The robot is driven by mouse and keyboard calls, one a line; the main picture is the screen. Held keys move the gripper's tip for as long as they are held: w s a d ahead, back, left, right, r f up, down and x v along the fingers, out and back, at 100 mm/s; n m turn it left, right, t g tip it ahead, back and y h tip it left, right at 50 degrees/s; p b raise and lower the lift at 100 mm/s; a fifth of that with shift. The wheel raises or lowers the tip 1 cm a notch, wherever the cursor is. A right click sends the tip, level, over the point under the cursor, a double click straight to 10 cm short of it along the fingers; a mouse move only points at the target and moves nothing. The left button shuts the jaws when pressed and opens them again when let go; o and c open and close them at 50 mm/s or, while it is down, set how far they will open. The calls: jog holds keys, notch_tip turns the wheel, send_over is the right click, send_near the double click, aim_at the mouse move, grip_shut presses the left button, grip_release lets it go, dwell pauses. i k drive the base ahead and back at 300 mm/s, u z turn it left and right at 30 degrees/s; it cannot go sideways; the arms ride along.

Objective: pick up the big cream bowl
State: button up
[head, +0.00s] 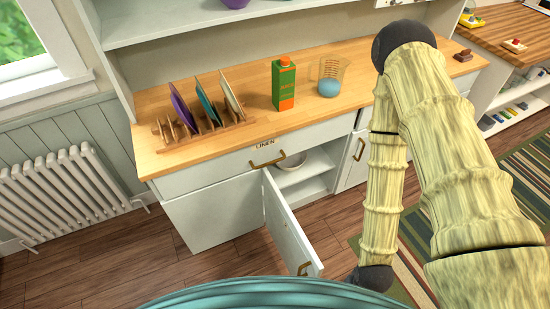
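A pale cream or white bowl (291,161) sits inside the open compartment of the lower cabinet, on its upper level just under the drawer. Its left part is cut off by the cabinet front and the open door. It is the only pale bowl that I can see, and its full size is hard to judge. The cabinet door (290,232) stands open, swung out toward me. My arm comes in from the right, bends at the top and runs down to a dark joint near the bottom. My gripper does not show, so its state is hidden.
The wooden counter (350,112) carries a plate rack (205,130), a green and orange carton (284,83) and a clear cup (334,68) by a blue ball (328,87). A radiator (68,190) stands left. Bare floor (130,245) lies left of the door; a striped rug (525,190) lies right.

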aim_at(293, 163)
jog(key=u, duration=0.75)
jog(key=i, duration=1.25)
jog(key=z, duration=1.4)
